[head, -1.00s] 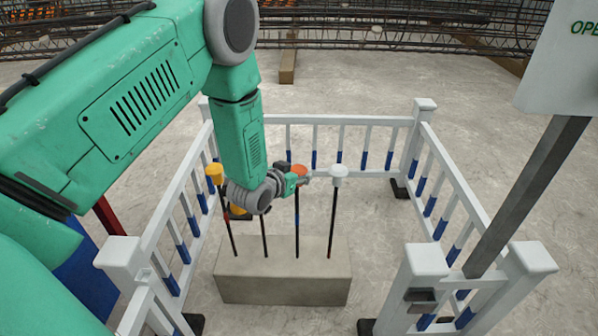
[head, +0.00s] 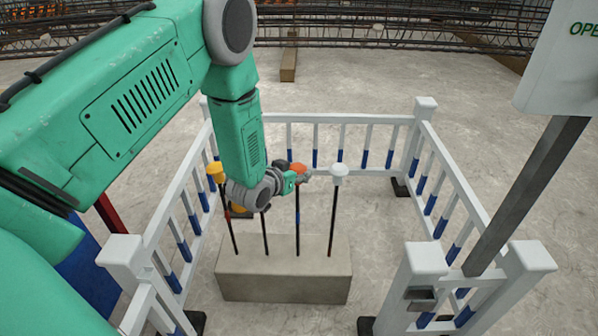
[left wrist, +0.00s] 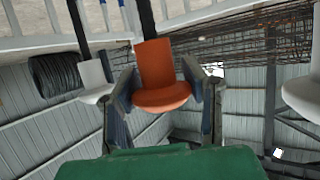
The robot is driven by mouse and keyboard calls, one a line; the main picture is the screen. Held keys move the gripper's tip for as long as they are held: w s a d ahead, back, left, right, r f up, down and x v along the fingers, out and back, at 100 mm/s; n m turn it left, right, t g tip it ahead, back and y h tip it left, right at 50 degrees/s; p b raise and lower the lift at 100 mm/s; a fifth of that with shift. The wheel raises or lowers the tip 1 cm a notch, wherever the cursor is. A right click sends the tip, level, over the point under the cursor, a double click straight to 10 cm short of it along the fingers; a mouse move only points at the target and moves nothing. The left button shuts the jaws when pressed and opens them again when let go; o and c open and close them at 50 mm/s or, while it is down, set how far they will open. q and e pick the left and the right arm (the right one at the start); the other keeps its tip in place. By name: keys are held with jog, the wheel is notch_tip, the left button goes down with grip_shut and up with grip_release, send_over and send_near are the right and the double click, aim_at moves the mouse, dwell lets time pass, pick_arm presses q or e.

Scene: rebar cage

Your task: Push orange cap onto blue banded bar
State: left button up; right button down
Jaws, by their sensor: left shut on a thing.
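My left gripper (head: 300,179) is shut on the cap from the side. In the left wrist view the orange cap (left wrist: 160,80) is between the two fingers (left wrist: 168,95), and the dark bar (left wrist: 146,20) meets its narrow end. How far the bar is inside the cap is hidden. My right gripper is not in view.
A concrete block (head: 285,283) holds several upright bars. The left bar has a yellow cap (head: 215,171), the right one a white cap (head: 340,173). My arm hides the second bar's top. White railings (head: 350,120) surround the block; a sign post (head: 530,195) stands at right.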

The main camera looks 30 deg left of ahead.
pick_arm(q)
jog(key=shift+a+f, duration=0.1)
jog(key=o, duration=1.3)
jog(key=shift+s, duration=0.1)
jog(key=v, duration=1.1)
jog(key=shift+s, duration=0.35)
jog(key=s+d+f+g+p, duration=0.2)
jog(key=s+d+g+p, duration=0.1)
jog(key=s, duration=0.6)
jog(key=s+d+f+g+p, duration=0.1)
jog(key=s+d+g+p, duration=0.2)
jog(key=s, duration=0.7)
jog(key=s+d+f+g+p, duration=0.2)
jog(key=s+g+p, duration=0.3)
jog(key=s, duration=0.4)
jog(key=shift+s+d+f+m+g, duration=0.25)
jog(key=shift+d+m+g, duration=0.2)
jog(key=shift+g, duration=0.45)
